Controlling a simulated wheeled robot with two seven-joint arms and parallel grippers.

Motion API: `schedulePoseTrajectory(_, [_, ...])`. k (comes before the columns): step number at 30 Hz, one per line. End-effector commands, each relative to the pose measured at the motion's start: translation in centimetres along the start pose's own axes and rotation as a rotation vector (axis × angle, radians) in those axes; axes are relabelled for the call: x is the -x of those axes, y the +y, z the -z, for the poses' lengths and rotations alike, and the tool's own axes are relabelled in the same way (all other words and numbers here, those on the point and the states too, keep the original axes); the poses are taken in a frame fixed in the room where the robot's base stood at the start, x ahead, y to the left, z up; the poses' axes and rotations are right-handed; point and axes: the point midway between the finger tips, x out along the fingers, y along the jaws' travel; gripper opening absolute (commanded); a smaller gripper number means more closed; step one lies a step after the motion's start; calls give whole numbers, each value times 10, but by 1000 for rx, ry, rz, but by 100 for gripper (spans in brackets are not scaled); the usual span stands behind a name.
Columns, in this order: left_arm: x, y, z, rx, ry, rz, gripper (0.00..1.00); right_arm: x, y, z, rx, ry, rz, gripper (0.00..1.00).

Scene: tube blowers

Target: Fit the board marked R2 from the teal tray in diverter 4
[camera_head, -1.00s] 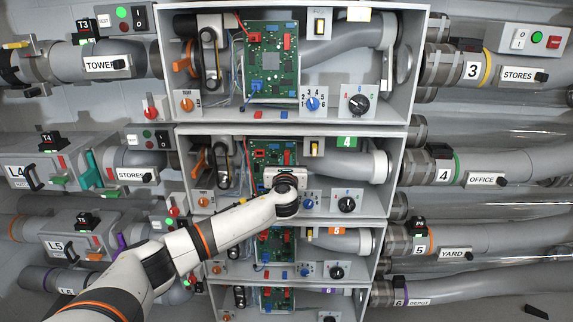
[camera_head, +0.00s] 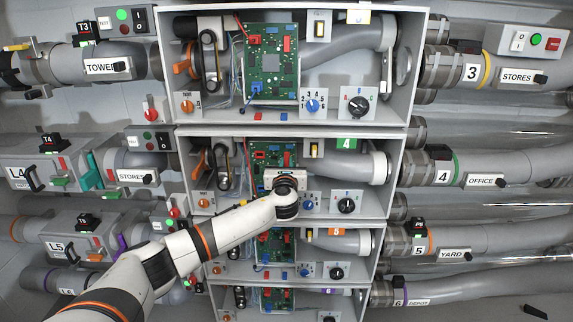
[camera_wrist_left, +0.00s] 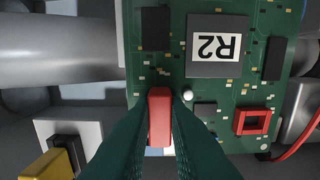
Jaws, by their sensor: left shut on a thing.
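In the left wrist view, the green board marked R2 (camera_wrist_left: 213,45) fills the middle, its label upside down. My left gripper (camera_wrist_left: 160,112) is shut on the red block at the board's edge. In the head view, my left gripper (camera_head: 284,180) reaches into the open box of diverter 4, whose green 4 tag (camera_head: 347,143) shows at its top. A green board (camera_head: 262,156) stands in that box behind my gripper, partly covered by it. The fingertips are hidden in the head view. I cannot tell whether the board is fully seated. The teal tray and my right gripper are not in view.
The box of diverter 3 (camera_head: 420,60) is above and the box tagged 5 (camera_head: 336,232) is below. Inside box 4, a grey pipe (camera_head: 355,166), a yellow switch (camera_head: 314,150), a blue knob (camera_head: 308,205) and a black knob (camera_head: 346,205) sit close to my gripper.

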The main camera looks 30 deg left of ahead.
Motion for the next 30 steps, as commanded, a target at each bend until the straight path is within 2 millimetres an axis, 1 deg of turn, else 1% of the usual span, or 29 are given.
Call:
schedulePoseTrajectory(7, [0, 0, 1, 0, 2, 0, 0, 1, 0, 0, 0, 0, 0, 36])
schedulePoseTrajectory(15, [0, 0, 2, 0, 1, 1, 0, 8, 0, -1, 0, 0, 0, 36])
schedulePoseTrajectory(30, [-2, 0, 1, 0, 2, 1, 0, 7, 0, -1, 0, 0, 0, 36])
